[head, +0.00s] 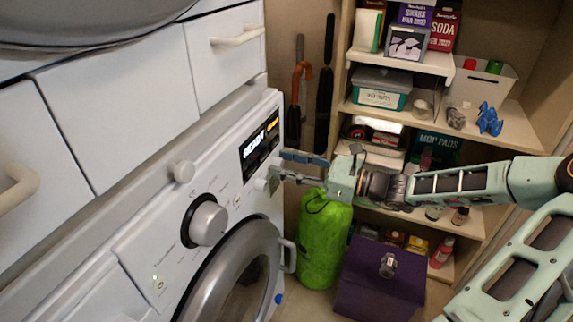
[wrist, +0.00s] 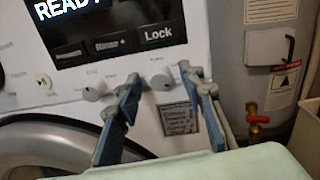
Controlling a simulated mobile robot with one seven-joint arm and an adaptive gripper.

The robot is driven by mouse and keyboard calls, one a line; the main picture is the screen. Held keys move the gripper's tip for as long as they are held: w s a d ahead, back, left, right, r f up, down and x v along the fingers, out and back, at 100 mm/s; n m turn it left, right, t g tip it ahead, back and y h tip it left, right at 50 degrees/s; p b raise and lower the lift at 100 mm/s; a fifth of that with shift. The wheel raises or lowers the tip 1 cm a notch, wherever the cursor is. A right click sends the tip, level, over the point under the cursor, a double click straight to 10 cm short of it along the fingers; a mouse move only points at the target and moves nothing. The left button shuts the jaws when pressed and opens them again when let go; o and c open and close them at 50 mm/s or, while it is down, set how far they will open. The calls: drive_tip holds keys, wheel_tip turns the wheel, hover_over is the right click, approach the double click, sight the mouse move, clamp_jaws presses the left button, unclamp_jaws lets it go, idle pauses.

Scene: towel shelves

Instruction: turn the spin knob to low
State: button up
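The front-loading washer's panel (head: 215,195) has several knobs. In the wrist view, two small white knobs sit below the dark display: a left knob (wrist: 95,90) and a right knob (wrist: 162,82). Their labels are too blurred to read, so I cannot tell which is the spin knob or its setting. My gripper (wrist: 162,78) is open, with one finger on each side of the right knob; I cannot tell whether they touch it. In the head view my gripper (head: 279,167) reaches the panel's right end, and a small knob (head: 262,184) shows beside the fingers.
The display (head: 260,143) reads READY. A large silver dial (head: 208,222) and a white knob (head: 182,171) are farther left. A green bag (head: 324,240) and purple box (head: 380,280) stand below my arm. Shelves (head: 425,118) are behind it.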

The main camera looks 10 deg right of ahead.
clamp_jaws()
drive_tip(key=shift+n+p, duration=0.3)
drive_tip(key=shift+r+n+p, duration=0.15)
drive_tip(key=shift+n+p, duration=0.55)
drive_tip(key=shift+n, duration=0.2)
drive_tip(key=n+p, duration=0.1)
drive_tip(key=n, duration=0.1)
drive_tip(key=shift+n, duration=0.3)
drive_tip(key=n+p, duration=0.1)
drive_tip(key=n, duration=0.2)
drive_tip(key=shift+s+f+n+h, duration=0.1)
drive_tip(key=shift+n+h, duration=0.05)
drive_tip(key=shift+n, duration=0.7)
drive_tip(key=shift+f+n+h, duration=0.1)
drive_tip(key=shift+n+h, duration=0.05)
drive_tip(key=shift+n, duration=0.7)
